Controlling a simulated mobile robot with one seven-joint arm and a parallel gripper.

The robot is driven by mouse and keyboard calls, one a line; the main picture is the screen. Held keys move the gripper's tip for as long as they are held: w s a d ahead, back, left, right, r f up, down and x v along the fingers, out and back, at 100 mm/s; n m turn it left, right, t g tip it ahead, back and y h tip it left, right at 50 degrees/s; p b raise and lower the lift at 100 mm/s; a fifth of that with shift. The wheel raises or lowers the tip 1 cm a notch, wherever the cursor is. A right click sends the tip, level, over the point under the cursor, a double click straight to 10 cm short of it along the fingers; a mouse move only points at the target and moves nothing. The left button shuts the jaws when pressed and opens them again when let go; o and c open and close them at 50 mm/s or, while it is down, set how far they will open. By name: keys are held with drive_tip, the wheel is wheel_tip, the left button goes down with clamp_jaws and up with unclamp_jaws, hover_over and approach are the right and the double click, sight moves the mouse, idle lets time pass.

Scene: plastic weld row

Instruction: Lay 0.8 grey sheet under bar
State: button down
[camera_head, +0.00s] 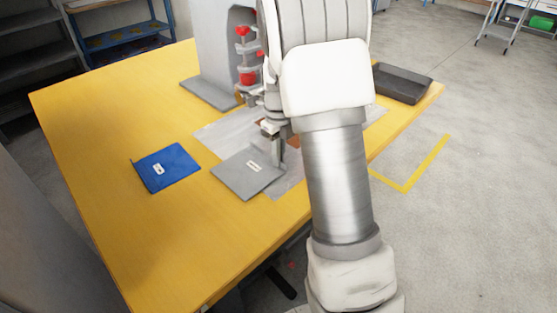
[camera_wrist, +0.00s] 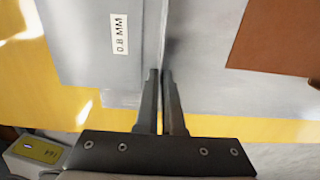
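The grey sheet (camera_head: 240,178) bears a label reading 0.8 MM in the wrist view (camera_wrist: 75,40). In the head view it partly overlaps a lighter grey plate (camera_head: 212,134); whether it touches it I cannot tell. A raised lip runs along the sheet's right edge. My gripper (camera_wrist: 160,75) has its fingers close together with a thin gap, one on each side of this lip, and looks shut on it. The gripper also shows in the head view (camera_head: 277,142), partly hidden by my arm. The bar is not clearly visible; the welder (camera_head: 213,45) stands behind.
A blue sheet (camera_head: 170,168) lies on the yellow table (camera_head: 110,215) to the left. A brown piece (camera_wrist: 275,45) lies on the plate right of the gripper. A dark flat box (camera_head: 403,84) lies at the table's far right.

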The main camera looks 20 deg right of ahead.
drive_tip(key=shift+f, duration=0.25)
drive_tip(key=c, duration=1)
unclamp_jaws()
drive_tip(key=shift+c, duration=0.2)
